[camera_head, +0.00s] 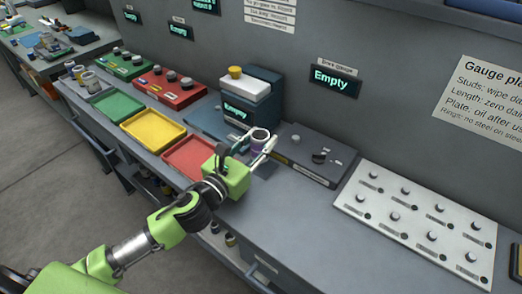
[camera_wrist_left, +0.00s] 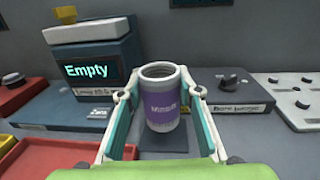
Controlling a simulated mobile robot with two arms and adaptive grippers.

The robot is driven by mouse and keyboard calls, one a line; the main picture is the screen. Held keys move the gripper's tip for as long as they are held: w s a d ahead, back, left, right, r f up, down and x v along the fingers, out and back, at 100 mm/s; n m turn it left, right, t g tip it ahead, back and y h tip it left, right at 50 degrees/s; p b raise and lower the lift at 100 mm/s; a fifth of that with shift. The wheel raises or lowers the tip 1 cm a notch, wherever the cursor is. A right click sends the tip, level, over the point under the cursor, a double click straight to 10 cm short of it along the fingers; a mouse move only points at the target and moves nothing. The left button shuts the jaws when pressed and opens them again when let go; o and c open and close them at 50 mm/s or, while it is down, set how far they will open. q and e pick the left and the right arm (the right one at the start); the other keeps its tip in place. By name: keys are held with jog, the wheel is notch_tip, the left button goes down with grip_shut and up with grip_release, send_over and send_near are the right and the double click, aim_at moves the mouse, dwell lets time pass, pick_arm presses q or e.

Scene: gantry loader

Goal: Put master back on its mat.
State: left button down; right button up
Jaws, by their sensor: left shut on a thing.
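The master is a grey, open-topped cylinder (camera_wrist_left: 162,110) with a purple label. It also shows in the head view (camera_head: 259,136), partly hidden by my gripper. My left gripper (camera_wrist_left: 161,93) is shut on the master, one finger on each side, and holds it upright. The left gripper also shows in the head view (camera_head: 247,147). A dark square mat (camera_wrist_left: 164,148) lies on the grey bench beneath and in front of the master; part of it is hidden. Whether the master's base touches the mat is hard to tell. My right gripper is not in view.
A dark blue gauge (camera_head: 248,105) reading "Empty" stands left of the master, and a low dark bore gauge box (camera_head: 310,155) stands right. Red (camera_head: 186,157), yellow (camera_head: 152,129) and green (camera_head: 116,104) trays line the bench. A white knobbed plate (camera_head: 415,225) lies further right.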

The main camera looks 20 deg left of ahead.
aim_at(255, 156)
pick_arm(q)
jog(key=shift+w+f, duration=0.25)
jog(key=shift+w, duration=0.05)
notch_tip(255, 156, down, 3)
jog(key=shift+d+f+b, duration=0.1)
jog(key=shift+b, duration=0.25)
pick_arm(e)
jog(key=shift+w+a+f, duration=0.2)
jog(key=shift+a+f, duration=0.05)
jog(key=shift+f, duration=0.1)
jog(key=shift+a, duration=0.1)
pick_arm(q)
jog(key=shift+f, duration=0.1)
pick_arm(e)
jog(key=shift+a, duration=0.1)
pick_arm(q)
jog(key=c, duration=1.5)
grip_release()
jog(key=shift+f, duration=0.1)
jog(key=shift+o, duration=0.2)
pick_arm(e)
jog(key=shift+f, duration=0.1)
